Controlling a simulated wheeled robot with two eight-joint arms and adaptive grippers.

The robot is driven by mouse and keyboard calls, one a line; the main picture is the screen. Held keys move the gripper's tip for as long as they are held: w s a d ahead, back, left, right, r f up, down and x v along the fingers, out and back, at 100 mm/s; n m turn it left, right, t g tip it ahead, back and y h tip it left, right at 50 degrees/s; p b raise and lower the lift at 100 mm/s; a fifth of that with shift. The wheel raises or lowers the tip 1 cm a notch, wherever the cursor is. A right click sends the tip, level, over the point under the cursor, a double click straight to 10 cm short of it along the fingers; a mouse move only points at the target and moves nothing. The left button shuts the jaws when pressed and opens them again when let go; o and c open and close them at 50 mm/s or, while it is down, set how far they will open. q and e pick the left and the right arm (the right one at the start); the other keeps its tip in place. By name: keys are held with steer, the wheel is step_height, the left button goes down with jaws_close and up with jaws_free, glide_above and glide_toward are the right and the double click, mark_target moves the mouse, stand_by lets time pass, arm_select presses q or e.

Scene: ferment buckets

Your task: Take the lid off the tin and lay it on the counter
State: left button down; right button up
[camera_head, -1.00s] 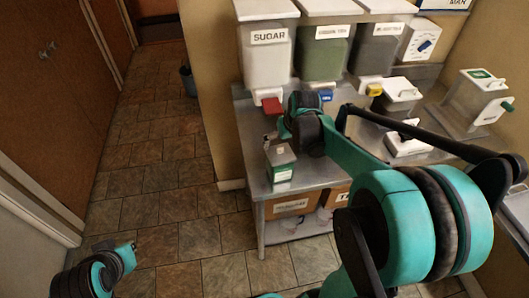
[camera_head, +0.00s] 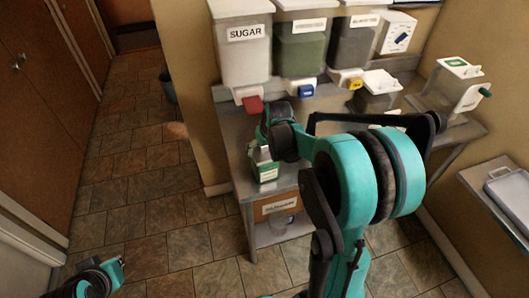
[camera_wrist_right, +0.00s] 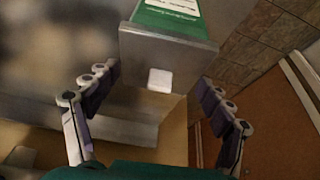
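The tin (camera_head: 266,171) is a small green-and-white box near the front left of the steel counter (camera_head: 236,150). In the right wrist view the tin's green side (camera_wrist_right: 172,18) shows with a white label. Its grey square lid (camera_wrist_right: 195,53) with a white knob (camera_wrist_right: 159,80) sits on top. My right gripper (camera_head: 262,143) is at the tin's top in the head view and partly hides the lid. In the wrist view its fingers (camera_wrist_right: 157,80) are spread to either side of the knob, apart from it. My left gripper (camera_head: 114,271) is low at the left, far from the counter; its fingers are unclear.
A sugar dispenser (camera_head: 243,55), a green-filled dispenser (camera_head: 302,52) and a dark-filled one (camera_head: 354,48) stand behind the tin. A small lidded container (camera_head: 377,95) stands to the right. A labelled box (camera_head: 275,205) is on the shelf below. My right arm hides much of the counter.

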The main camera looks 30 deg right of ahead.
steer(key=shift+c, duration=1)
